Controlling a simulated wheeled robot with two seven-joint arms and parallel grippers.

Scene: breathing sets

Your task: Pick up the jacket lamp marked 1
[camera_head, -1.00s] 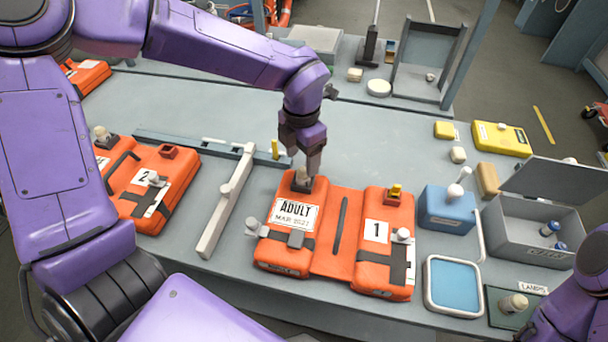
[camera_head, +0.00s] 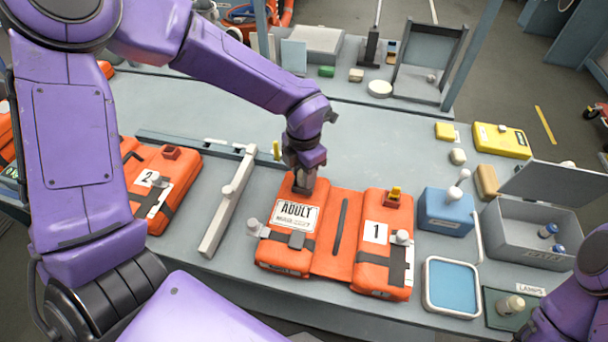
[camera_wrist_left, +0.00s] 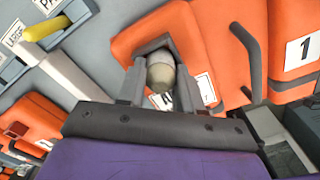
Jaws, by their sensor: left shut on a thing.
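The orange jacket marked 1 (camera_head: 330,252) lies flat on the bench, with a white ADULT label on its left half. Its lamp (camera_wrist_left: 161,76), a pale rounded cap on a grey body, shows between the fingers in the left wrist view, at a dark square holder (camera_wrist_left: 152,48) on the jacket. I cannot tell whether it is still seated there. My left gripper (camera_head: 303,186) points down over the jacket's upper left corner and is shut on the lamp, also in the left wrist view (camera_wrist_left: 158,92). In the head view the gripper hides the lamp. My right gripper is out of view.
Jacket 2 (camera_head: 158,188) lies to the left, past a grey bar (camera_head: 228,200). To the right are a blue box (camera_head: 446,211), a blue-padded tray (camera_head: 453,286), an open grey bin (camera_head: 520,228) and a lamp on a green plate (camera_head: 511,306). The bench behind is mostly clear.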

